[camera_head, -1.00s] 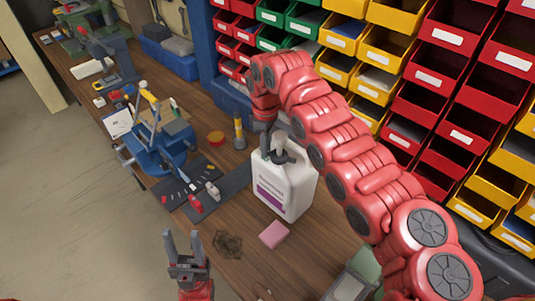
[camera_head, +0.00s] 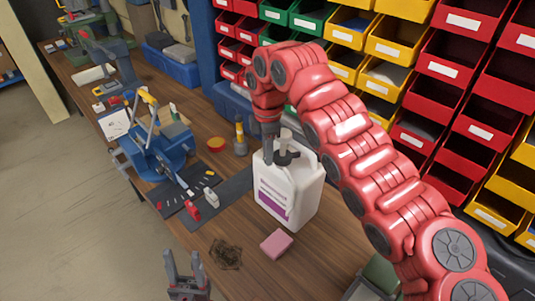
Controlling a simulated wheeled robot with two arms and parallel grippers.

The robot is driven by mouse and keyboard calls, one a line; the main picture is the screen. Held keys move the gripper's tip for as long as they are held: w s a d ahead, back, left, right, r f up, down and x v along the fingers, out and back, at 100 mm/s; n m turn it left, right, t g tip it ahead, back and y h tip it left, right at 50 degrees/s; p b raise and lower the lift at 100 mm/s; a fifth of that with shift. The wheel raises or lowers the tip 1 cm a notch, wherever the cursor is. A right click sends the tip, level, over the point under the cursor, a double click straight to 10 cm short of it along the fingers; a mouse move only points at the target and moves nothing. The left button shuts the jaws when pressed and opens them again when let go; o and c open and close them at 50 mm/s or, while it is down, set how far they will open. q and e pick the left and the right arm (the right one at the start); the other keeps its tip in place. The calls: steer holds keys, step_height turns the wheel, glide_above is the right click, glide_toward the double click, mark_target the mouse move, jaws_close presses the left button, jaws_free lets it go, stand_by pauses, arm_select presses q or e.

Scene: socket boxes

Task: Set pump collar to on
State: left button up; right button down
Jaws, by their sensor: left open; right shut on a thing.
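A white pump bottle (camera_head: 295,190) with a purple label stands upright on the bench. My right gripper (camera_head: 270,155) reaches down from above at the left side of the pump. It is shut on the pump collar; its fingertips are partly hidden and the contact is small in view. My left gripper (camera_head: 184,263) is open and empty, low in the picture, left of and nearer than the bottle.
A pink sponge (camera_head: 276,244) and dark steel wool (camera_head: 225,254) lie in front of the bottle. A blue vise (camera_head: 165,155) and a dark mat (camera_head: 235,186) with small parts are to the left. Coloured bins (camera_head: 390,75) line the back. My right arm crosses the right side.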

steer(key=shift+r, duration=0.1)
stand_by(0.3)
steer(key=c, duration=0.9)
jaws_free()
steer(key=shift+r, duration=0.45)
step_height(320, 180, up, 2)
steer(key=shift+r, duration=0.25)
step_height(320, 180, up, 14)
steer(key=p, duration=1.4)
steer(key=shift+f, duration=0.1)
